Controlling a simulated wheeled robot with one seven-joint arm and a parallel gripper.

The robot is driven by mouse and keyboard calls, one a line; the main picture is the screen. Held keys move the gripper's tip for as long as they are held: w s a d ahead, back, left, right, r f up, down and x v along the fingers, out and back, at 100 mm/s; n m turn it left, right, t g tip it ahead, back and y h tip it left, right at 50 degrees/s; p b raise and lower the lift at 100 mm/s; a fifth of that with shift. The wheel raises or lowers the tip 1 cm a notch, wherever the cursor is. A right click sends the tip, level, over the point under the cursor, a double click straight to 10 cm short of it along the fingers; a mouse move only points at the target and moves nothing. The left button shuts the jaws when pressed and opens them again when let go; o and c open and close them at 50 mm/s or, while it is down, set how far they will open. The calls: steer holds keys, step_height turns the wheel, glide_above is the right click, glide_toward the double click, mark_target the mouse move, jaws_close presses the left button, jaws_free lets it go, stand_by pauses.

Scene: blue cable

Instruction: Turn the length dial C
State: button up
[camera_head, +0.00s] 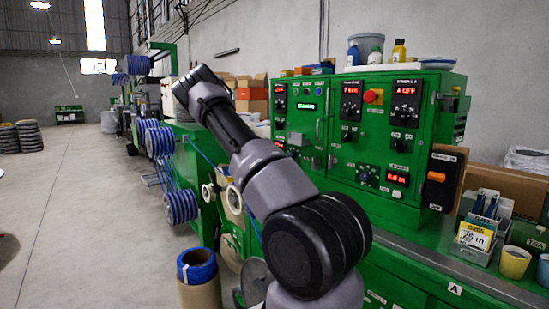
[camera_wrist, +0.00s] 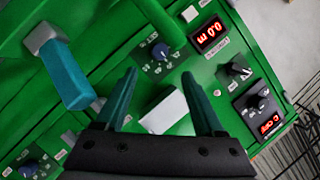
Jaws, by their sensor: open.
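In the wrist view, a dial with a blue pointer and a ring of marks (camera_wrist: 162,52) sits on the green panel next to a red display reading 0.0 m (camera_wrist: 209,35). I take it as dial C, since a nearby red display (camera_wrist: 270,122) seems to read C OFF; its own label is too small to read. My gripper (camera_wrist: 163,85) has its two teal fingers apart. The dial lies beyond the fingertips, and no contact shows. A white plate (camera_wrist: 164,112) shows between the fingers. The gripper does not show in the head view.
A teal bar on a grey mount (camera_wrist: 65,75) stands out at left in the wrist view. Black knobs (camera_wrist: 238,70) are at right. Bare floor (camera_head: 90,200) is at left.

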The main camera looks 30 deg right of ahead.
steer(key=x, duration=1)
steer(key=shift+w+d, duration=0.2)
steer(key=shift+d, duration=0.05)
steer(key=shift+f, duration=0.1)
jaws_close()
